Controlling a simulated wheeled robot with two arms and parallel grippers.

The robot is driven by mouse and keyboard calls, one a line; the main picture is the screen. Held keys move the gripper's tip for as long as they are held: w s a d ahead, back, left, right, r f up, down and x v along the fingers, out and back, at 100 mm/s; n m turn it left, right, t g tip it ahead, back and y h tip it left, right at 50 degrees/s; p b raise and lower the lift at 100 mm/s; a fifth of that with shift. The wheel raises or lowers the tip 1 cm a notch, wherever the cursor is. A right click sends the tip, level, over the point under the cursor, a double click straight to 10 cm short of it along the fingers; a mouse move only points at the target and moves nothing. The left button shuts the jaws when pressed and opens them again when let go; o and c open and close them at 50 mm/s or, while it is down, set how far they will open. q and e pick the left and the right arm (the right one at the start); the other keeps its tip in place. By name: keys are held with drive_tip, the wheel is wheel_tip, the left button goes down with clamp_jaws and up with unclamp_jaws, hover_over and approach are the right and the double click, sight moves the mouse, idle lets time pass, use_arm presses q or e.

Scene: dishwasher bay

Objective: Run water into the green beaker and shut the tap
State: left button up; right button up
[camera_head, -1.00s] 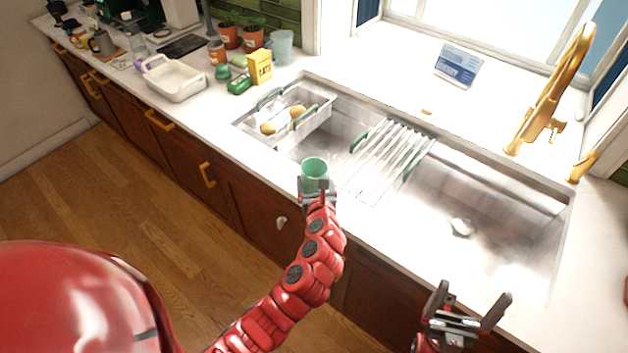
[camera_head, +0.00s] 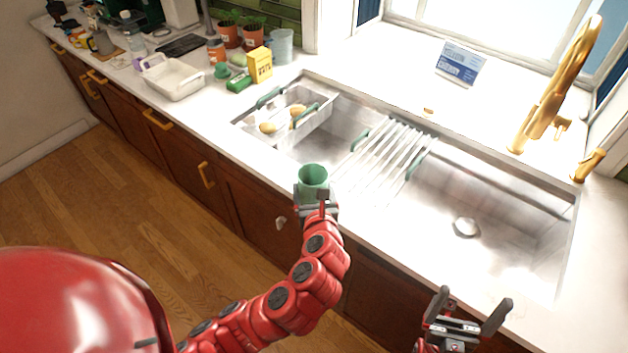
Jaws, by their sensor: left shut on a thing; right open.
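The green beaker (camera_head: 313,178) is upright in my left gripper (camera_head: 318,207), which is shut on it at the front edge of the sink. Its inside looks empty from here, though the bottom is hard to see. The gold tap (camera_head: 556,88) stands behind the right part of the sink (camera_head: 490,215), well to the right of the beaker. A separate gold lever (camera_head: 588,165) is to the right of the tap. No water stream shows. My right gripper (camera_head: 468,312) is open and empty, low at the front counter edge.
A silver drying rack (camera_head: 385,160) lies across the middle of the sink. A colander (camera_head: 315,118) with potatoes sits at its left. A yellow box (camera_head: 260,65), potted plants and a white dish tub (camera_head: 173,80) stand on the left counter. The right basin is clear.

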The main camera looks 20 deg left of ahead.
sight(309, 202)
use_arm(q)
drive_tip(key=p+v, duration=0.1)
drive_tip(key=v, duration=0.1)
drive_tip(key=f+p+v, duration=0.1)
drive_tip(key=p+v, duration=0.1)
drive_tip(key=v, duration=0.1)
drive_tip(key=s+a+p+v, duration=0.1)
drive_tip(key=v, duration=0.2)
drive_tip(key=shift+f+p, duration=0.15)
drive_tip(key=shift+p, duration=0.2)
drive_tip(key=shift+s+f, duration=0.1)
drive_tip(key=shift+s, duration=0.3)
drive_tip(key=shift+d, duration=0.1)
